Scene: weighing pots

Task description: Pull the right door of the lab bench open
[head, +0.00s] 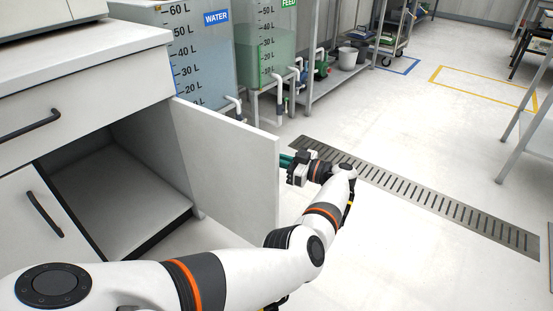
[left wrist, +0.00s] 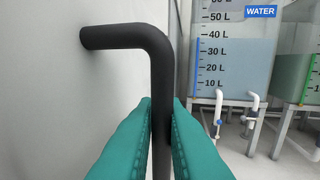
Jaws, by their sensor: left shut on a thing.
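The right door (head: 229,163) of the lab bench (head: 83,88) stands wide open in the head view, swung out from the cabinet. My left gripper (head: 286,160) is at the door's outer face, near its free edge. In the left wrist view its green fingers (left wrist: 161,135) are shut on the black door handle (left wrist: 158,70), around its upright bar. The door face also fills the left of the left wrist view (left wrist: 50,100). In the head view the handle is hidden behind the door. My right gripper is not in view.
The open cabinet compartment (head: 110,185) looks empty. The left door (head: 32,225) is closed, below a closed drawer (head: 85,105). The water tank (head: 200,60) and feed tank (head: 262,45) stand behind the open door. A floor grate (head: 420,195) runs across the clear floor at right.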

